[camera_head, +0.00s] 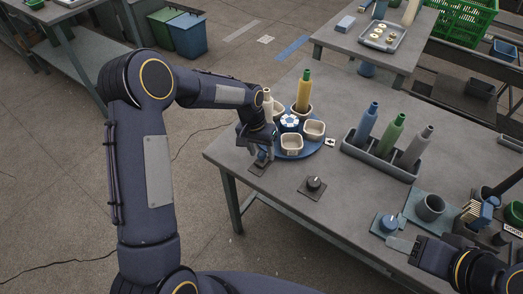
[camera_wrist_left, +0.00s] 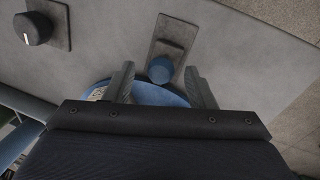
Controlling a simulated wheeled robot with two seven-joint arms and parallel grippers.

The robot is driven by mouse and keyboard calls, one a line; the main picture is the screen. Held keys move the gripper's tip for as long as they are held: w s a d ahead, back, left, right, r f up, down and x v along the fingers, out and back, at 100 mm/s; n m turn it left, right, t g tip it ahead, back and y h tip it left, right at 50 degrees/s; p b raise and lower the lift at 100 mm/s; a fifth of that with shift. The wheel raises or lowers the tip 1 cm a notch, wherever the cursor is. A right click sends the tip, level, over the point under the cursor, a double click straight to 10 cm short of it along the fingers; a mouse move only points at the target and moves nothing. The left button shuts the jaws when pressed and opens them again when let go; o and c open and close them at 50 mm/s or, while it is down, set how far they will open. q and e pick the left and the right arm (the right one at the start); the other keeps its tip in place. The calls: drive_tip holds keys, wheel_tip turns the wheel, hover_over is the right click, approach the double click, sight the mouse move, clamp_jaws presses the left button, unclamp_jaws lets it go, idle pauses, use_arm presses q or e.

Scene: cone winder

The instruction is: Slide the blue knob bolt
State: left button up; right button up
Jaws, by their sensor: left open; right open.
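The blue knob bolt (camera_wrist_left: 160,70) shows in the left wrist view as a round blue knob at the end of a dark rectangular plate (camera_wrist_left: 172,32). In the head view the plate (camera_head: 260,169) lies at the table's near-left edge, and the knob is mostly hidden by my gripper. My left gripper (camera_wrist_left: 160,86) is open, with one finger on each side of the knob and visible gaps to it. It also shows in the head view (camera_head: 262,156). My right gripper (camera_head: 398,244) is open at the lower right, over the table's front edge.
A blue turntable (camera_head: 316,147) with cream cups stands just beyond the left gripper. A black dial (camera_head: 314,183) sits on a plate to the right. A grey rack (camera_head: 378,164) holds coloured cones. Bare tabletop lies between.

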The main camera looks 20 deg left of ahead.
use_arm(q)
wheel_tip(320, 180, up, 8)
drive_tip(key=a, duration=0.1)
drive_tip(key=shift+a+f, duration=0.2)
drive_tip(key=shift+f, duration=0.05)
drive_tip(key=shift+w, duration=0.1)
drive_tip(key=s+a+r+n+t, duration=0.1)
drive_tip(key=s+a+r+t, duration=0.3)
drive_tip(key=s+r, duration=0.75)
drive_tip(key=s+f+n+t+h, duration=0.1)
drive_tip(key=s+n+t, duration=0.1)
drive_tip(key=s, duration=1.5)
drive_tip(key=shift+s+a+f+h, duration=0.2)
drive_tip(key=shift+s+f+h, duration=0.1)
drive_tip(key=shift+s, duration=0.05)
